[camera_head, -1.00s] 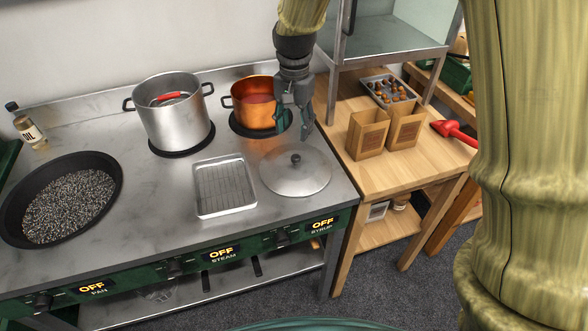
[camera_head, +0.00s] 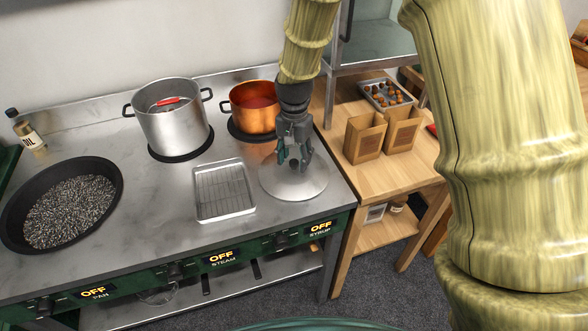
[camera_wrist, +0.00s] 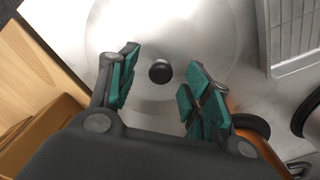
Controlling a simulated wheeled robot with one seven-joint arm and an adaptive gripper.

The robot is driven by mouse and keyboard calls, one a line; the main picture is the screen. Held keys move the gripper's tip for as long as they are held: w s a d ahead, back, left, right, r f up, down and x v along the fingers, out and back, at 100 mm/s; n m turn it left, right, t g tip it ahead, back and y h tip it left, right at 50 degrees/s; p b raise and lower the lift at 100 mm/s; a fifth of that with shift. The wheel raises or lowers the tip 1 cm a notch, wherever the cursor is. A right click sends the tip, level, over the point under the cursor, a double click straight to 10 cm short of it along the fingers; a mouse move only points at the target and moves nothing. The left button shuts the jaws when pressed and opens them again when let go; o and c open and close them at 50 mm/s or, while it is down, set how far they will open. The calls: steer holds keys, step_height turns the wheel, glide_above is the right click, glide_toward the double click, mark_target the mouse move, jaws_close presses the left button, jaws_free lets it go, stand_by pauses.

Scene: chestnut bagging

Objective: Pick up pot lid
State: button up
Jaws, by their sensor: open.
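The pot lid (camera_head: 310,187) is a round, shiny metal disc lying flat on the steel counter, right of the wire-racked tray. Its black knob (camera_wrist: 160,71) shows in the wrist view, between and just beyond the fingertips. The knob is hidden behind my gripper in the head view. My gripper (camera_head: 295,160) is open and points down over the lid. In the wrist view its green-padded fingers (camera_wrist: 157,85) stand apart, one on each side of the knob, holding nothing. I cannot tell how high the fingertips are above the lid.
A copper pot (camera_head: 248,113) stands close behind my gripper, with a steel pot (camera_head: 172,130) to its left. The wire-racked tray (camera_head: 223,210) is left of the lid. Paper bags (camera_head: 364,143) stand on the wooden table to the right.

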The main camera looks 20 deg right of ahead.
steer(key=shift+f, duration=0.95)
jaws_close()
steer(key=shift+r, duration=0.1)
